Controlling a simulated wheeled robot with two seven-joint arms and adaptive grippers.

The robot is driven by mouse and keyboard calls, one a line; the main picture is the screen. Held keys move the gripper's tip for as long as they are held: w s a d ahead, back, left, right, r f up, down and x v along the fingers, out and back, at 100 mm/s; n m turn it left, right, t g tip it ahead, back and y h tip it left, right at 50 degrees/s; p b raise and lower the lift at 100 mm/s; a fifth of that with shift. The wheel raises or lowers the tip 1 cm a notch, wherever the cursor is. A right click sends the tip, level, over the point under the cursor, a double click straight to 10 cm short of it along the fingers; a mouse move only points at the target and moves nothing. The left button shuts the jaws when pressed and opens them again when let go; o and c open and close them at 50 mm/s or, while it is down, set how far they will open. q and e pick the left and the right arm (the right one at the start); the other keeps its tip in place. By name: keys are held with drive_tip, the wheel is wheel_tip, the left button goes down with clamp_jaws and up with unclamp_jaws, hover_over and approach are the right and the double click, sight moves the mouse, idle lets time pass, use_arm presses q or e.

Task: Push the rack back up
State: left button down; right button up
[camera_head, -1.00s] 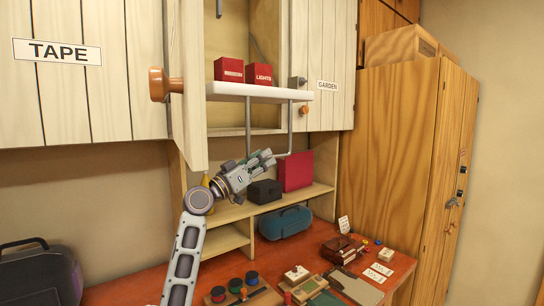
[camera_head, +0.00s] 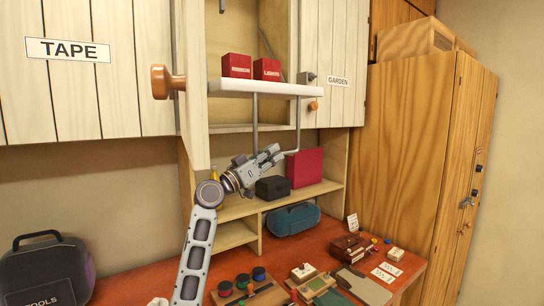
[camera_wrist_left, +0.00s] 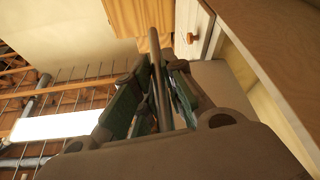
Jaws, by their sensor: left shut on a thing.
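The rack (camera_head: 265,88) is a white shelf board hanging in the opening of the wall cabinet. Two red boxes (camera_head: 237,65) (camera_head: 267,69) stand upright on it. A thin grey metal handle (camera_head: 254,120) hangs down below the board. My left gripper (camera_head: 270,156) is shut on the low cross part of this handle, under the board. In the left wrist view the handle bar (camera_wrist_left: 156,65) runs between the fingers. My right gripper is in neither view.
The open cabinet door (camera_head: 193,80) with a wooden knob stands left of the rack. Below are a black box (camera_head: 272,189), a red box (camera_head: 305,168) and a blue case (camera_head: 292,219). Small items crowd the red-brown worktop (camera_head: 135,275). A tall wooden cabinet (camera_head: 415,150) stands right.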

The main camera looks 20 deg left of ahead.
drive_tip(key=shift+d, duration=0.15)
use_arm(q)
drive_tip(key=shift+r, duration=0.1)
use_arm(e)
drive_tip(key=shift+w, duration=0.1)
